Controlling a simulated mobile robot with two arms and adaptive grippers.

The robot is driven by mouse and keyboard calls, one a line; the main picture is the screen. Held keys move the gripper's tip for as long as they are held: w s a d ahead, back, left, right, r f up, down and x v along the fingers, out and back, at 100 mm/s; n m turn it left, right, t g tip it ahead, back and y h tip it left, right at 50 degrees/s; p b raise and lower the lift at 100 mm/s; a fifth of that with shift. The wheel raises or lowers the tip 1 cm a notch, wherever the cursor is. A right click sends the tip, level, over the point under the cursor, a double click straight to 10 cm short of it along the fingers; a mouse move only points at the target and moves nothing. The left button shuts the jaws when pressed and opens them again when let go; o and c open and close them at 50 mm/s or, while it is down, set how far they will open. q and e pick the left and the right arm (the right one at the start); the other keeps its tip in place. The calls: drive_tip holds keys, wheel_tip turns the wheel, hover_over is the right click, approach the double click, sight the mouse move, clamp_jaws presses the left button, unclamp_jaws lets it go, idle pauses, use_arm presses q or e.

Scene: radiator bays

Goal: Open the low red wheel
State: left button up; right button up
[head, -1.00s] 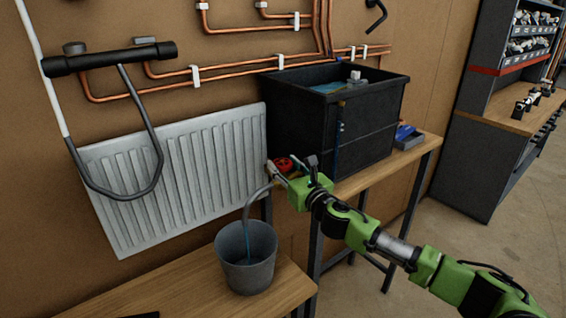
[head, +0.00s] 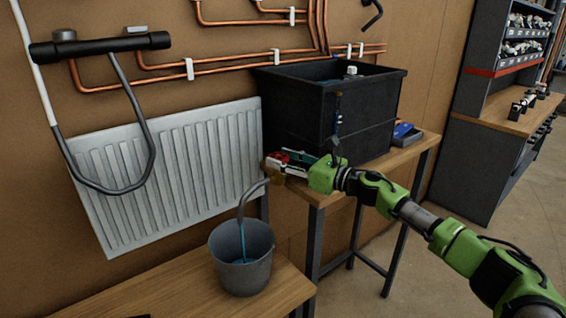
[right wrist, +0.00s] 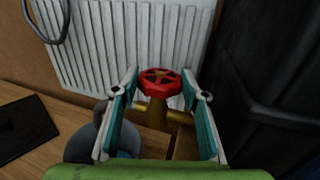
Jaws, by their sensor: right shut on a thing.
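The low red wheel (right wrist: 160,82) sits on top of a brass valve (right wrist: 157,112) in the right wrist view. In the head view the red wheel (head: 277,160) shows low at the left front corner of the black tank (head: 330,125). My right gripper (right wrist: 160,78) has one teal-padded finger on each side of the wheel and is shut on it. In the head view my right gripper (head: 290,163) partly covers the wheel and valve. My left gripper is not in view.
A grey bucket (head: 241,270) stands on the low wooden bench, with a curved grey spout (head: 250,190) above it and a thin blue line running down inside. A white radiator (head: 165,170) is at the left. A blue item in a tray (head: 405,132) lies right of the tank.

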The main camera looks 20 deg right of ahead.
sight(283, 157)
drive_tip(key=o, duration=1.1)
drive_tip(key=shift+o, duration=0.2)
wheel_tip(283, 157, up, 10)
